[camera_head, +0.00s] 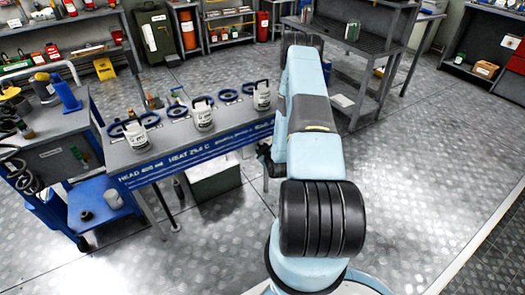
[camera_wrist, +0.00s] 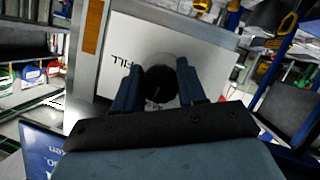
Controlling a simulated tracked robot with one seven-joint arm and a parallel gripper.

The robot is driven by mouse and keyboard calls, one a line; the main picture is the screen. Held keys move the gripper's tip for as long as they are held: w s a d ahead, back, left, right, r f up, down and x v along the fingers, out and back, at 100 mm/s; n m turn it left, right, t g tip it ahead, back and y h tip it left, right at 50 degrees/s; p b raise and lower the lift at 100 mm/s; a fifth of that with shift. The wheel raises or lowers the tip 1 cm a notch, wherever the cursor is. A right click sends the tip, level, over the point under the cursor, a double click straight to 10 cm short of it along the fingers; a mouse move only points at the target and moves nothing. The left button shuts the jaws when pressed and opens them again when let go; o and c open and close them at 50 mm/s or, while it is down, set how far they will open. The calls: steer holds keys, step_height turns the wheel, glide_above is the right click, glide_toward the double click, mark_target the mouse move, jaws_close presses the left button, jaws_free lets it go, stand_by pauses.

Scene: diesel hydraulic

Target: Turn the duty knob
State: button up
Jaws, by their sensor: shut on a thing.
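In the wrist view a round black knob (camera_wrist: 158,86) with a thin line on its face sits on a pale panel (camera_wrist: 205,48). Dark lettering ending in "ILL" shows on the panel beside the knob, upside down in this view. My gripper (camera_wrist: 158,88) is shut on the knob, with one blue finger on its left side and one on its right. In the head view my arm stretches away past the right end of a bench.
The bench (camera_head: 150,170) with white canisters (camera_head: 202,115) and blue rings stands left of my arm. A grey shelf rack (camera_head: 350,50) stands beyond. A blue cart (camera_head: 70,140) is at the left. Floor (camera_head: 420,150) at the right is clear.

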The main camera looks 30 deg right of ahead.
steer(key=shift+s+f+n+h, duration=0.25)
steer(key=shift+n+h, duration=0.05)
stand_by(0.5)
steer(key=o, duration=0.7)
steer(key=shift+d, duration=0.1)
steer(key=o, duration=0.3)
steer(key=shift+w+r, duration=0.1)
steer(key=shift+w, duration=0.05)
steer(key=shift+o, duration=0.2)
steer(key=v, duration=1.3)
steer(key=shift+s, duration=0.4)
